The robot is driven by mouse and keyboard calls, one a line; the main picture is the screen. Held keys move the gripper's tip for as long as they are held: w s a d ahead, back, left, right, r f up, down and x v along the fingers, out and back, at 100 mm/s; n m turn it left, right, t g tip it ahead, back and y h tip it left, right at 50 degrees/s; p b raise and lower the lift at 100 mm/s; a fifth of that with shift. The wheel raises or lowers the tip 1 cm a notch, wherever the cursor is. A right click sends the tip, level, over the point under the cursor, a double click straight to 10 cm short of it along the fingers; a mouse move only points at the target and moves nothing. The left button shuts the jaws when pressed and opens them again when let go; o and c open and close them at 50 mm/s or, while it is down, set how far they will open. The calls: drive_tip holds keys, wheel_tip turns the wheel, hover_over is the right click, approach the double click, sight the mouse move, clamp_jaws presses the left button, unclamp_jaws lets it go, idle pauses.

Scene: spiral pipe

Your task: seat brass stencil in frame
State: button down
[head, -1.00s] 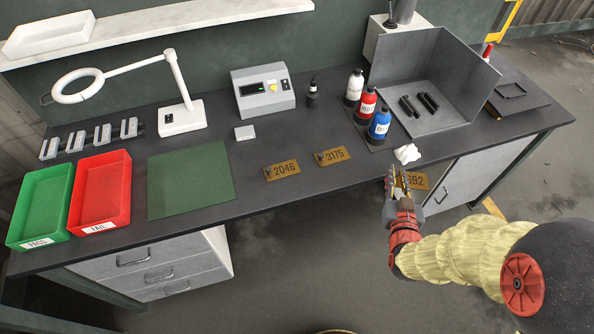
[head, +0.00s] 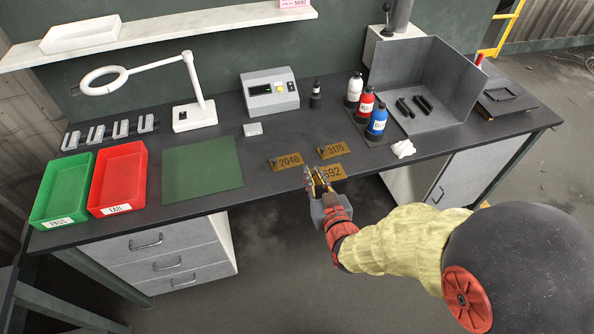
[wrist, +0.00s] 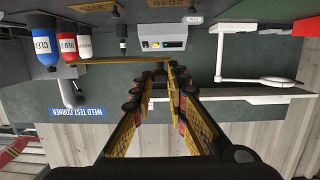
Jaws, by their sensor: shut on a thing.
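My gripper (head: 318,180) is shut on a brass stencil (head: 336,171) whose visible digits read "692"; a finger covers its left end. The stencil is held near the bench's front edge, close to two other brass stencils, "2046" (head: 287,162) and "3175" (head: 334,150), which lie on the bench. In the wrist view the held stencil (wrist: 110,61) shows nearly edge-on as a thin brass strip between the fingertips. A dark rectangular frame (head: 487,99) lies on a dark board at the bench's right end, well away from my gripper.
Three bottles (head: 366,103) and a grey open-sided booth (head: 437,80) stand between my gripper and the frame. A white crumpled cloth (head: 403,148) lies near the front edge. Green (head: 60,192) and red (head: 118,178) trays and a green mat (head: 202,168) are at left.

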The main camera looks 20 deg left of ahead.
drive_tip(key=w+a+f+b, duration=0.2)
drive_tip(key=w+a+f, duration=0.1)
drive_tip(key=w, duration=0.2)
drive_tip(key=b, duration=0.1)
hover_over(302, 179)
drive_tip(key=f, duration=0.5)
drive_tip(key=shift+s+d, duration=0.15)
drive_tip(key=shift+s, duration=0.15)
drive_tip(key=shift+w+f, duration=0.1)
drive_tip(key=shift+f, duration=0.05)
drive_tip(key=shift+w+f+b, duration=0.15)
drive_tip(key=shift+f+b, duration=0.75)
drive_tip(key=shift+f, duration=0.75)
drive_tip(key=shift+f, duration=0.2)
drive_tip(key=c, duration=1.9)
unclamp_jaws()
drive_tip(key=shift+r, duration=0.1)
drive_tip(key=shift+o, duration=0.8)
drive_tip(key=shift+r, duration=0.1)
